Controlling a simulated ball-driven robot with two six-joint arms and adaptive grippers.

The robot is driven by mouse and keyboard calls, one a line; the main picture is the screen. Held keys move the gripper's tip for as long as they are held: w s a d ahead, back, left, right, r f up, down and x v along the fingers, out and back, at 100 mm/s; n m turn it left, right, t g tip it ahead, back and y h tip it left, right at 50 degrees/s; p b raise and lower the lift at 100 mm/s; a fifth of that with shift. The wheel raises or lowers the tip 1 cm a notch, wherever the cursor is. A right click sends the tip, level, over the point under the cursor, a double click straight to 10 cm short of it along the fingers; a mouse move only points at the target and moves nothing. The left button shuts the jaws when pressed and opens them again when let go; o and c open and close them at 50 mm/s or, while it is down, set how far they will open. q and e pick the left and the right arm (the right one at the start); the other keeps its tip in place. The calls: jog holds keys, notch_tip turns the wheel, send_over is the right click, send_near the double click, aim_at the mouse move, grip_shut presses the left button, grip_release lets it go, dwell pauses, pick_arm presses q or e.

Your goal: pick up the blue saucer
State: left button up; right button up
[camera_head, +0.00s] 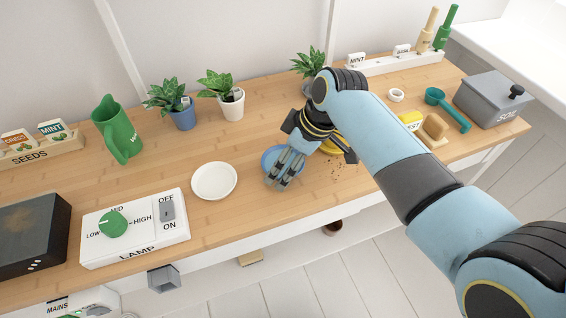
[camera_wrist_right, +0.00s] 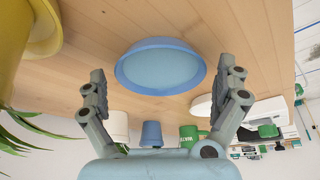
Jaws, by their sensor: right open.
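The blue saucer (camera_head: 270,157) lies on the wooden desk near its front edge, right of the white saucer, and is partly hidden by my right gripper in the head view. In the right wrist view the blue saucer (camera_wrist_right: 160,66) shows whole, a little beyond and between the fingers. My right gripper (camera_head: 282,182) is above the saucer with its fingers apart; its fingers also frame the saucer in the wrist view (camera_wrist_right: 162,82). Nothing is between them and I see no clear contact. My left gripper is not in view.
A white saucer (camera_head: 214,181) and the lamp switch box (camera_head: 135,228) stand left. A yellow pot (camera_head: 331,146), partly hidden by my gripper, is close on the right, with dark crumbs by it. Potted plants (camera_head: 182,113) and a green watering jug (camera_head: 117,130) stand behind.

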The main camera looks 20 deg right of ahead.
jog(key=c, duration=1.1)
jog(key=shift+r, duration=0.1)
